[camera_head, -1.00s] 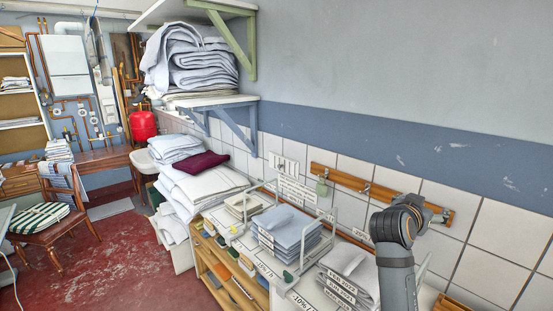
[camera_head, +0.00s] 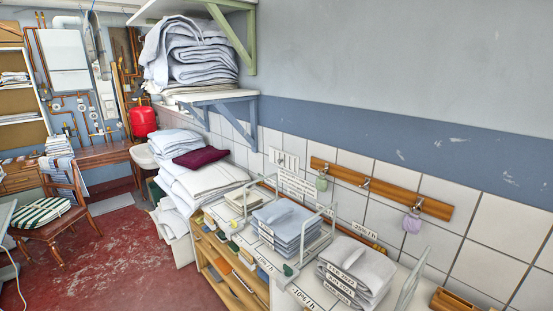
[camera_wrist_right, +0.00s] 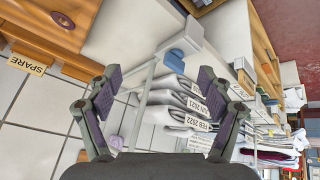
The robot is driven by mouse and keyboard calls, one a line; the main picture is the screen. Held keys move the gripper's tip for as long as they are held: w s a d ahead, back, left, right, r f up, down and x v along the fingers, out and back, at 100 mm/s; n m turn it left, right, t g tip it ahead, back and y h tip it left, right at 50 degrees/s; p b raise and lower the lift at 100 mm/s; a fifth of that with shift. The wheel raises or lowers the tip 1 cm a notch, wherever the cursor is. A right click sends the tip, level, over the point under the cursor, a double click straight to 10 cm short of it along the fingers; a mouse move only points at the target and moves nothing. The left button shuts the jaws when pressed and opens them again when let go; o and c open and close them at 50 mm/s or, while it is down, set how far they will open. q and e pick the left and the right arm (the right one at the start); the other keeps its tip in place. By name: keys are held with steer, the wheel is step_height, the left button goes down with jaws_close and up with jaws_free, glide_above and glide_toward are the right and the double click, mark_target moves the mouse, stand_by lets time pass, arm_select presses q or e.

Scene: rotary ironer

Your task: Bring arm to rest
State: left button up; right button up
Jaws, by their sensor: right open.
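My right gripper (camera_wrist_right: 158,82) shows in the right wrist view. Its two dark fingers are spread wide, with nothing held between them. Beyond the fingers is a stack of folded grey-white cloths (camera_wrist_right: 182,104) with date labels, on the counter. Neither arm shows in the head view, and my left gripper is in no view.
The labelled cloth stack (camera_head: 357,268) and a blue-grey cloth stack (camera_head: 287,228) stand between wire dividers on the counter. White linens (camera_head: 202,182) are piled further left. A shelf (camera_head: 215,98) with folded linens juts from the wall. The red floor (camera_head: 120,250) at left is mostly clear.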

steer(key=s+a+f+n+g+y, duration=0.1)
steer(key=s+a+f, duration=0.1)
steer(key=s, duration=0.3)
steer(key=s+a+f+n+g+y, duration=0.1)
steer(key=s+a+f, duration=0.1)
steer(key=s, duration=0.3)
step_height(320, 180, down, 29)
steer(key=d+g+b, duration=0.1)
steer(key=d+b, duration=0.2)
steer(key=b, duration=0.2)
arm_select(q)
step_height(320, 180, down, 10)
steer(key=b, duration=0.5)
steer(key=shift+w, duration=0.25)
arm_select(e)
steer(key=s+d+f+g, duration=0.1)
steer(key=s+f, duration=1.9)
steer(key=f, duration=0.3)
steer(key=shift+s+f+g, duration=0.15)
steer(key=shift+f+g, duration=0.05)
steer(key=shift+g, duration=0.1)
